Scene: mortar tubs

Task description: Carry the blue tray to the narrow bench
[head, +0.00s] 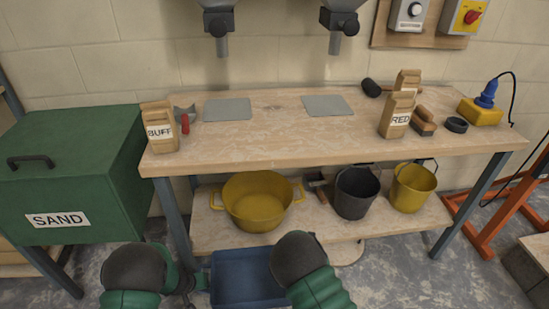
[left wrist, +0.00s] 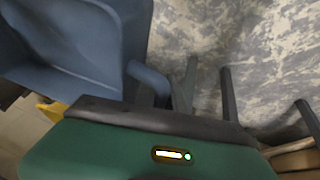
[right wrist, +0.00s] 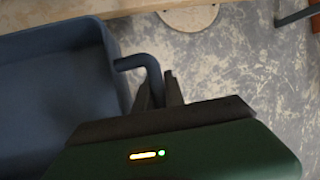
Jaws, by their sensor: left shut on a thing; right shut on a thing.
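The blue tray (head: 240,272) is low in front of the workbench, at the bottom middle of the head view. My left gripper (left wrist: 188,88) is shut on the tray's handle (left wrist: 150,82) in the left wrist view. My right gripper (right wrist: 160,88) is shut on the handle at the other end (right wrist: 150,68) in the right wrist view. The part of the tray interior (right wrist: 50,95) that shows looks empty. I cannot tell which surface is the narrow bench.
The workbench (head: 290,130) holds paper bags and tools. Its lower shelf (head: 300,235) carries a yellow tub (head: 258,203), a black bucket (head: 356,193) and a yellow bucket (head: 412,188). A green sand bin (head: 75,165) stands left. An orange frame (head: 510,205) stands right. Floor (head: 395,275) is clear right of the tray.

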